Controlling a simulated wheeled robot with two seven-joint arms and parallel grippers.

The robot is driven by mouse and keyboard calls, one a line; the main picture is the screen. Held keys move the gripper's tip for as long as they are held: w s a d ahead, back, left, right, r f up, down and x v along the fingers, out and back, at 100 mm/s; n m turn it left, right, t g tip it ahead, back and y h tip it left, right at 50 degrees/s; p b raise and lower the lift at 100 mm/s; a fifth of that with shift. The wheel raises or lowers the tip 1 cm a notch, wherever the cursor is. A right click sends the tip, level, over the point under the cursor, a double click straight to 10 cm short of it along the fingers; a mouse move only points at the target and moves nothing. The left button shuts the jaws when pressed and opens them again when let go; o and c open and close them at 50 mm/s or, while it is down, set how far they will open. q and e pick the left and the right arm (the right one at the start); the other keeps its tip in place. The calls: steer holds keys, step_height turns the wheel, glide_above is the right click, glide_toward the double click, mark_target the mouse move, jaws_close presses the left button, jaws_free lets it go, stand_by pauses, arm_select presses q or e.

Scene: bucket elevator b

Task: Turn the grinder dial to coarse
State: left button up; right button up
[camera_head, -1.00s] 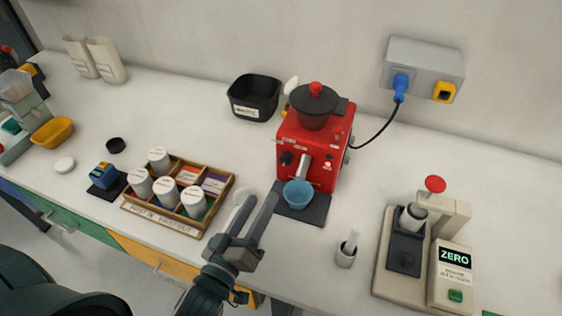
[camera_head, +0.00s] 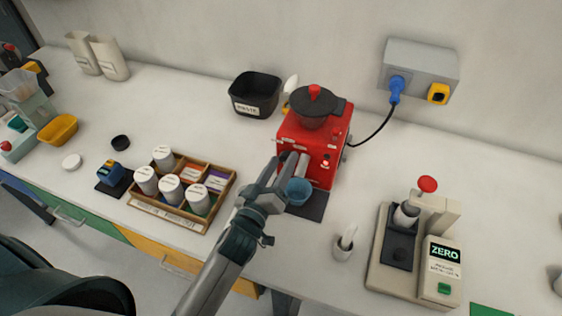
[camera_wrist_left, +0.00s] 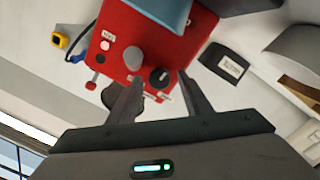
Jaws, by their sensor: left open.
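The red grinder (camera_head: 318,168) stands against the back of the counter, with a dark hopper and a red knob on top. Its small black dial (camera_wrist_left: 160,77) shows on the red front in the left wrist view; my gripper hides it in the head view. My left gripper (camera_head: 281,166) is open in front of the grinder's left side. In the left wrist view, my fingertips (camera_wrist_left: 158,84) appear on either side of the dial; I cannot tell how much gap in depth is left. The dial's setting is too small to read.
A blue cup (camera_head: 299,191) sits under the grinder's grey spout (camera_wrist_left: 133,56), close to my fingers. A wooden tray (camera_head: 213,225) of white jars is at the left, a black bin (camera_head: 254,108) behind, and a scale-like machine (camera_head: 378,275) at the right.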

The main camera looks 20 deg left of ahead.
arm_select(q)
steer(key=c, duration=1.1)
steer(key=shift+o, duration=0.2)
